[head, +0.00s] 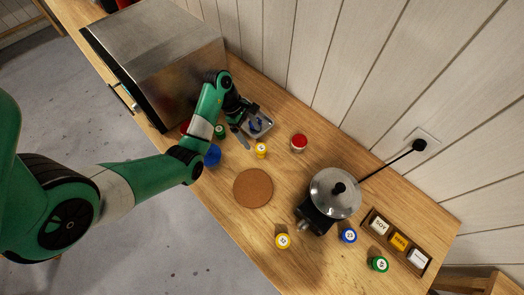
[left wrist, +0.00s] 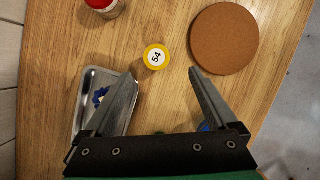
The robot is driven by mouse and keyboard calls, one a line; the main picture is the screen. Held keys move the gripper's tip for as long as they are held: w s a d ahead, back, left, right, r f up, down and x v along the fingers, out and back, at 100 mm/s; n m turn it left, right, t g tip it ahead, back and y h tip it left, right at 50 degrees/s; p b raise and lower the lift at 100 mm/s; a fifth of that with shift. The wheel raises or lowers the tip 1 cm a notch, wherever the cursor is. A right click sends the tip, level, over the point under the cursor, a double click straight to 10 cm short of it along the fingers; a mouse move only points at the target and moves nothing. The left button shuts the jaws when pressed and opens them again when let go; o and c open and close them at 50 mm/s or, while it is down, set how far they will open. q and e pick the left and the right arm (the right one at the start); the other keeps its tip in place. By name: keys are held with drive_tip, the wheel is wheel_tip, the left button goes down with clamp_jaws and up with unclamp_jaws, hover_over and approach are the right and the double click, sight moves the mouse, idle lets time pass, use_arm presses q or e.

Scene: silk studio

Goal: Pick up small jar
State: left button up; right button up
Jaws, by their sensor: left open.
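A small jar with a yellow lid marked 54 (head: 261,150) stands on the wooden table beside the metal tray. It also shows in the left wrist view (left wrist: 156,57), just beyond and between my fingertips. My left gripper (head: 246,127) is open, with its fingers spread and nothing between them; in the left wrist view (left wrist: 160,74) the jar is clear of both fingers. My right gripper is not seen.
A metal tray (left wrist: 84,112) with blue pieces lies under my left finger's side. A red-lidded jar (head: 299,142), a round cork mat (head: 253,188) and a lidded metal pot (head: 336,192) stand nearby. A labelled box rack (head: 400,243) is at right; a large metal box (head: 165,60) is behind my arm.

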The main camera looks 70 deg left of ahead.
sight(259, 147)
use_arm(q)
drive_tip(key=p+x, duration=0.1)
drive_tip(key=x, duration=0.3)
drive_tip(key=shift+d+f, duration=0.1)
drive_tip(key=shift+f, duration=0.15)
drive_tip(key=shift+a+x, duration=0.2)
drive_tip(key=shift+x, duration=1.15)
drive_tip(key=shift+a+x, duration=0.2)
drive_tip(key=shift+x, duration=1.15)
drive_tip(key=shift+f, duration=0.1)
clamp_jaws()
